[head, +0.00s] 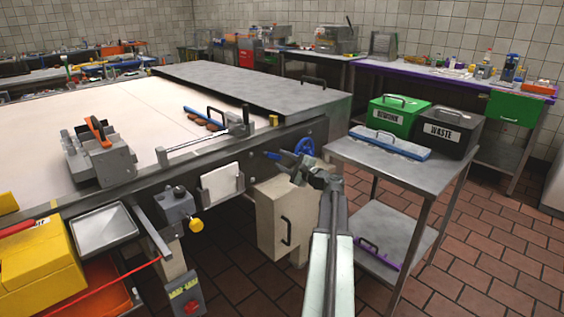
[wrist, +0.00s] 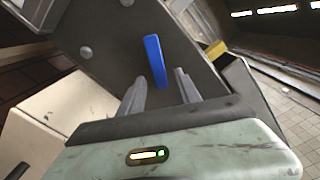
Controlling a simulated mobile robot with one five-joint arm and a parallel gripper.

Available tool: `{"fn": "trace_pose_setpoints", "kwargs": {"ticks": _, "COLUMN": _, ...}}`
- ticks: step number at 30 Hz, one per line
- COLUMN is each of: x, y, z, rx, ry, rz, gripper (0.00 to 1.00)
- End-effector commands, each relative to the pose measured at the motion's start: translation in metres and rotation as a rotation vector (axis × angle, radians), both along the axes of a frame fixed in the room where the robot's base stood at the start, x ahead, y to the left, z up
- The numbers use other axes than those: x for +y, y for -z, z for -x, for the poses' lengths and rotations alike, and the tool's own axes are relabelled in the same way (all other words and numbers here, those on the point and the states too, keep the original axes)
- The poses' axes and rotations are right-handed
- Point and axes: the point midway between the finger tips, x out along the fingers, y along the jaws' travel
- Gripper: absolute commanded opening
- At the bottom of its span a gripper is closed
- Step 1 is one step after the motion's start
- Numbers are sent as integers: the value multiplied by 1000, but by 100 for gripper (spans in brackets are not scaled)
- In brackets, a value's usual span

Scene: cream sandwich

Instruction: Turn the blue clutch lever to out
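The blue clutch lever (wrist: 154,58) is a flat blue bar on the dark side panel of the machine. In the wrist view it stands nearly upright, tilted slightly, with its lower end between or just beyond my fingertips. In the head view a small blue piece (head: 272,155), apparently the lever, shows at the machine's side, left of my gripper (head: 293,161). My gripper (wrist: 160,87) is open, with a finger on either side of the lever's lower end. I cannot tell whether either finger touches it. No out marking is readable.
A cream box (head: 284,217) hangs below the machine's side. A grey side table (head: 405,167) with green and black bins stands to the right. The tiled floor (head: 480,262) at the right is clear.

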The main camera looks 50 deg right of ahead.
Motion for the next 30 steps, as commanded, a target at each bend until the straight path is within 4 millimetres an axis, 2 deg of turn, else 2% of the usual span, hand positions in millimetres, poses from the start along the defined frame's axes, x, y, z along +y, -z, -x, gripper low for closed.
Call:
{"fn": "trace_pose_setpoints", "kwargs": {"ticks": 9, "x": -1, "y": 0, "z": -4, "rx": 0, "ry": 2, "rz": 0, "gripper": 40}}
{"fn": "trace_pose_setpoints", "kwargs": {"ticks": 13, "x": -1, "y": 0, "z": -4, "rx": 0, "ry": 2, "rz": 0, "gripper": 4}}
{"fn": "trace_pose_setpoints", "kwargs": {"ticks": 14, "x": -1, "y": 0, "z": -4, "rx": 0, "ry": 2, "rz": 0, "gripper": 0}}
{"fn": "trace_pose_setpoints", "kwargs": {"ticks": 30, "x": -2, "y": 0, "z": -3, "rx": 1, "ry": 3, "rz": 1, "gripper": 0}}
